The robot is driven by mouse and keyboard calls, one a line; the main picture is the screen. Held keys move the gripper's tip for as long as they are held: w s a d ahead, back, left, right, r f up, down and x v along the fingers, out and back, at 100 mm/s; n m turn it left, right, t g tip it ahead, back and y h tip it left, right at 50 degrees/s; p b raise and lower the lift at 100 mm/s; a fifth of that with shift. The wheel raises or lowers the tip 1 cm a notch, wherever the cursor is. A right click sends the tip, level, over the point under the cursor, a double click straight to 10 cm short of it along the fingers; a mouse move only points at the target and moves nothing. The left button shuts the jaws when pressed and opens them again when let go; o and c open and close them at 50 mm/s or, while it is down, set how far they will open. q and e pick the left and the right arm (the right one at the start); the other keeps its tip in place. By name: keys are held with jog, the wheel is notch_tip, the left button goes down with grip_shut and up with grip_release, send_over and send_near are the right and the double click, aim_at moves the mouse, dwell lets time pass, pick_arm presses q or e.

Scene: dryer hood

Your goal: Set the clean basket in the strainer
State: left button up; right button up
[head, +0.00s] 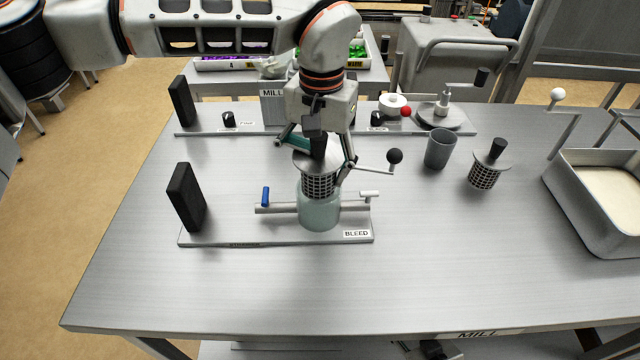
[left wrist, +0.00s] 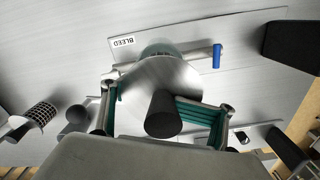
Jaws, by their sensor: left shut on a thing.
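My left gripper (head: 318,145) is shut on the black knob (left wrist: 164,114) of a mesh basket (head: 320,184) with a round metal lid (left wrist: 150,82). The basket hangs upright over the strainer's pale glass bowl (head: 320,214). Its lower end meets the bowl's mouth in the head view; I cannot tell how far inside it is. The bowl stands on a plate marked BLEED, between a blue-handled valve (head: 266,196) and a white-handled valve (head: 370,194). A second mesh basket (head: 487,174), darker, with a black knob, stands on the table to the right. My right gripper is not in view.
A black upright block (head: 186,197) stands at the plate's left end. A black-balled lever (head: 394,157) sticks out right of the gripper. A grey cup (head: 440,149) and a metal tray (head: 598,216) stand farther right. The table front is clear.

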aim_at(319, 185)
pick_arm(q)
jog(key=f, duration=0.4)
jog(key=shift+s+a+f, duration=0.1)
jog(key=shift+s, duration=0.1)
jog(key=shift+c, duration=1.4)
jog(key=shift+s+f, duration=0.1)
jog(key=shift+f, duration=0.2)
jog(key=shift+c, duration=1.3)
jog(key=shift+f, duration=0.1)
jog(key=shift+c, duration=0.7)
jog(key=o, duration=2.4)
jog(key=shift+w+f, duration=0.15)
jog(key=shift+w, duration=0.15)
jog(key=shift+r, duration=0.75)
notch_tip(319, 185, up, 11)
jog(key=shift+r, duration=0.1)
